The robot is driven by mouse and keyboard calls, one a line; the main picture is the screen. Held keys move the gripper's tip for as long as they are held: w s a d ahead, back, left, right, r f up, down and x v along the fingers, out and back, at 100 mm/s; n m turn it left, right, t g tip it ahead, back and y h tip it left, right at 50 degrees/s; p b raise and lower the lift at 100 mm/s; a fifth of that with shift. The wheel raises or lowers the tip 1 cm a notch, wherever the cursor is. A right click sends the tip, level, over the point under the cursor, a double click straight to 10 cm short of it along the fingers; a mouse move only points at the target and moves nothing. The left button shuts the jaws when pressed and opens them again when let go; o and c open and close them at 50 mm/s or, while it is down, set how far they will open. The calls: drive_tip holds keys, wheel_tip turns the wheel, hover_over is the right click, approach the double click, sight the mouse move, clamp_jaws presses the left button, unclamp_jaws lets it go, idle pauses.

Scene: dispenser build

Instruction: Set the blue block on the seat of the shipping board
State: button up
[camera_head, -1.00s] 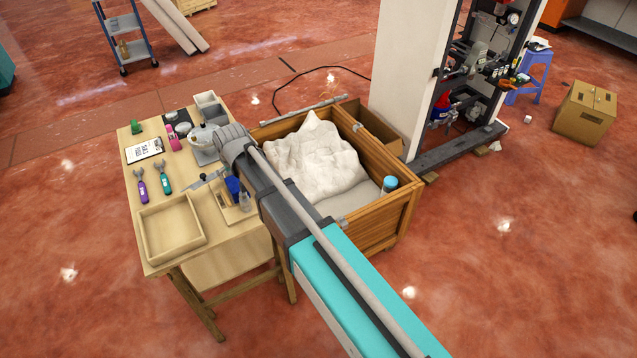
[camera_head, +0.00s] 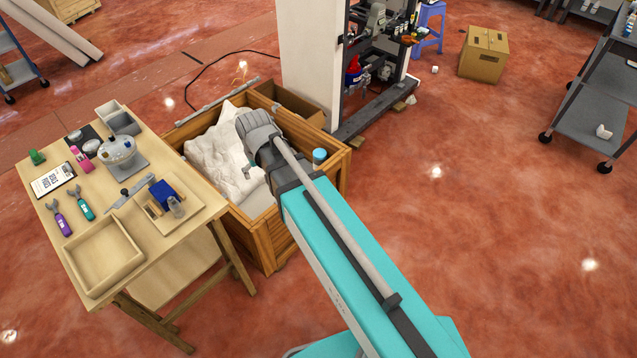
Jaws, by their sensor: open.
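A blue block (camera_head: 161,192) is on or just above a light wooden board (camera_head: 192,211) at the right side of the wooden table. The board looks like the shipping board, but I cannot make out its seat. A small clear bottle (camera_head: 177,208) and a tan piece (camera_head: 153,209) stand close to the block. My arm reaches over the wooden crate, to the right of the board. Its grey joint hides whatever is below it, and I cannot see my gripper's fingers.
The table (camera_head: 120,262) also holds an empty wooden tray (camera_head: 104,280), a round grey device (camera_head: 116,152), a label card (camera_head: 53,179), two wrench-like tools and grey bins. The wooden crate (camera_head: 268,240) with white material stands against its right side. A white column (camera_head: 306,70) rises behind.

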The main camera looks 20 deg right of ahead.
drive_tip(key=s+d+m+g, duration=0.1)
drive_tip(key=s+d+m, duration=0.1)
drive_tip(key=s+d, duration=0.6)
drive_tip(key=d, duration=0.6)
drive_tip(key=shift+s+g, duration=0.4)
drive_tip(key=shift+f, duration=0.1)
